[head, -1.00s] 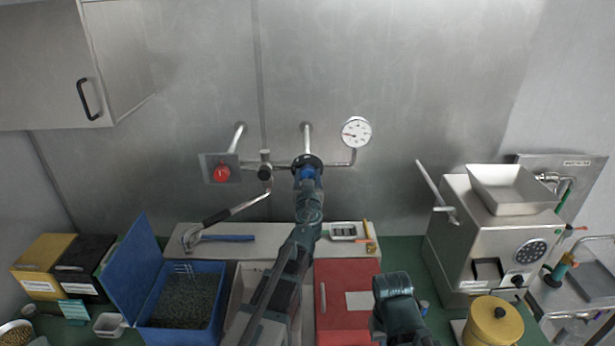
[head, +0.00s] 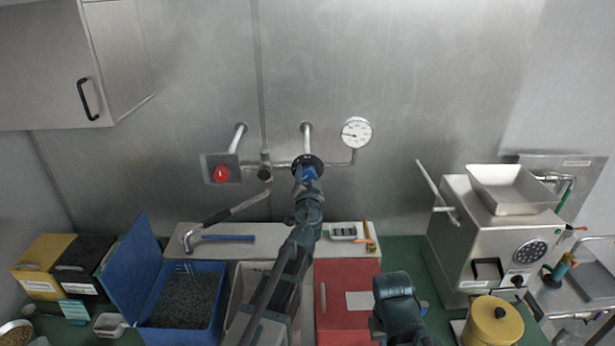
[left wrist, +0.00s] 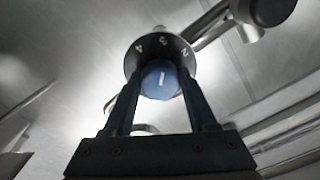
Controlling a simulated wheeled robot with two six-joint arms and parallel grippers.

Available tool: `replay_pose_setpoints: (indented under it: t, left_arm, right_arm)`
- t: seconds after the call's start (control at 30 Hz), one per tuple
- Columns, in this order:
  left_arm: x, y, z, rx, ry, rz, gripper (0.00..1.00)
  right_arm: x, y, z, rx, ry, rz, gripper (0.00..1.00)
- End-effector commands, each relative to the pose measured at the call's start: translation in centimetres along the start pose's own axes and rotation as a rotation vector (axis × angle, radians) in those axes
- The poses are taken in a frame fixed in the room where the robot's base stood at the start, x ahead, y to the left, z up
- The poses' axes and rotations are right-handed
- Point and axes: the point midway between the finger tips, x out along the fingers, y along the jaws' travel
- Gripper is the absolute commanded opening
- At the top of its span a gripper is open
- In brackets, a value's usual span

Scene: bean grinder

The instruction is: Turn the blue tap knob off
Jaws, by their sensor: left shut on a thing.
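The blue tap knob (head: 308,173) sits in front of a black dial on the pipework of the back wall. In the left wrist view the blue knob (left wrist: 161,80) carries a white mark, and the black dial (left wrist: 160,50) behind it shows white numbers. My left gripper (head: 307,182) is shut on the knob, with one finger on each side of it in the left wrist view. The fingers hide part of the knob's sides. My right gripper is not clearly visible; a dark part of my right arm (head: 396,300) shows at the lower middle.
A red knob (head: 221,174) on a grey plate is left of the blue one, and a round gauge (head: 356,132) is right of it. Below are a blue open box (head: 215,290), a red box (head: 335,310) and a steel machine (head: 495,235).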

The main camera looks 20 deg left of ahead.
Motion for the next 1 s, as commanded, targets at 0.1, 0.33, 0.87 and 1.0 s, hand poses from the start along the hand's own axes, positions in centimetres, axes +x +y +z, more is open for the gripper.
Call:
replay_pose_setpoints:
  t: [0.1, 0.33, 0.87, 1.0]
  left_arm:
    - [-0.07, 0.0, 0.03, 0.111, 0.0, 0.0, 0.02]
    - [-0.08, -0.02, 0.03, 0.329, 0.0, 0.0, 0.02]
    - [-0.12, -0.06, 0.02, 0.832, 0.0, 0.0, 0.02]
    - [-0.12, -0.06, 0.01, 0.965, 0.0, 0.0, 0.02]
  right_arm:
    - [0.02, 0.0, 0.0, 0.0, 0.0, 0.0, 0.0]
    - [0.01, 0.0, 0.0, 0.0, 0.0, 0.0, 0.0]
    - [-0.02, 0.0, 0.0, 0.0, 0.0, 0.0, 0.0]
    - [-0.03, 0.0, 0.0, 0.0, 0.0, 0.0, 0.0]
